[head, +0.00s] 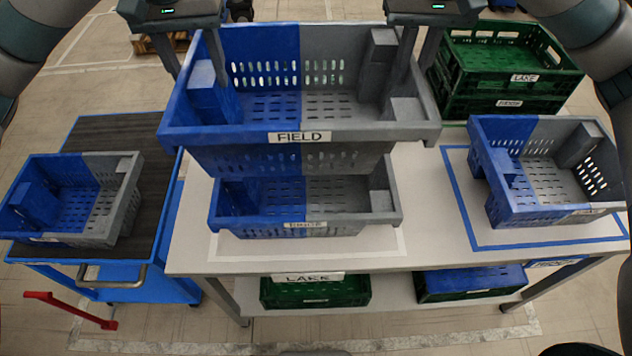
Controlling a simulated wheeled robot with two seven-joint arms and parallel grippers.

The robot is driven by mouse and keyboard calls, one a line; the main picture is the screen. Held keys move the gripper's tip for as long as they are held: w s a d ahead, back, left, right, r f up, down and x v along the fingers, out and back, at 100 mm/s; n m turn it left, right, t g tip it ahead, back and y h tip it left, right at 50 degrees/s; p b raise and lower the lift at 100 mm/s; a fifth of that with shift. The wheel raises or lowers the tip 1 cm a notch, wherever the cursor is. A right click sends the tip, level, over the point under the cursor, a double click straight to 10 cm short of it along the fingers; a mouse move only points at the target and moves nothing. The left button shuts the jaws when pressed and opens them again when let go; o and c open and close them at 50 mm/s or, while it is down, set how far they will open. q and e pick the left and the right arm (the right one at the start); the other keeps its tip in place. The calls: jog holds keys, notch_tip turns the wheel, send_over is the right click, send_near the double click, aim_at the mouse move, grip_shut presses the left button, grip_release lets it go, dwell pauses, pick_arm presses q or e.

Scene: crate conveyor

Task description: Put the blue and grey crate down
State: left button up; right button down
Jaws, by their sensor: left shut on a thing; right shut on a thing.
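A blue and grey crate labelled FIELD (300,138) is held level between my two grippers, its left half blue and right half grey. My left gripper (195,72) is shut on its left wall, and my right gripper (410,72) is shut on its right wall. Its inside looks empty. Below it, a second blue and grey crate (265,228) stands on the white table (190,250), within a white outline. The held crate hides the back of this lower crate. I cannot tell whether the two touch.
Another blue and grey crate (545,212) stands at the table's right in a blue outline. One more (105,240) is on the blue cart (125,135) at left. Green crates (505,80) are stacked behind right. The shelf below holds a green crate (315,298) and another crate (470,285).

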aim_at(388, 159)
pick_arm(q)
jog(key=shift+w, duration=0.1)
pick_arm(e)
jog(key=shift+d, duration=0.25)
pick_arm(q)
jog(key=shift+a, duration=0.1)
pick_arm(e)
jog(key=shift+a, duration=0.1)
pick_arm(q)
jog(key=shift+f, duration=0.1)
pick_arm(e)
jog(key=shift+f, duration=0.1)
